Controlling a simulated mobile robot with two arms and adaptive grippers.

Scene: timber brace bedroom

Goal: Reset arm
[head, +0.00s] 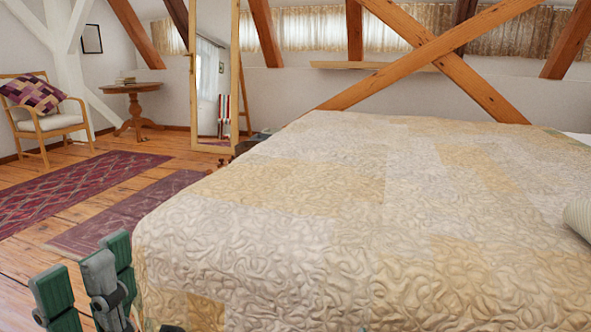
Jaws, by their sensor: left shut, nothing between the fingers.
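My left gripper (92,284) shows at the bottom left of the head view, with green pads on its grey fingers. It is shut and holds nothing. It is in front of the near left corner of the bed (330,215), which has a cream and beige quilted cover. I cannot tell whether it touches the cover. The rest of the left arm is mostly cut off by the lower edge. My right gripper does not show.
The bed fills the middle and right. Red patterned rugs (75,185) lie on the wooden floor at left. A chair (43,118), a small round table (136,108) and a standing mirror (211,85) are behind. Crossed timber beams (432,52) rise beyond the bed.

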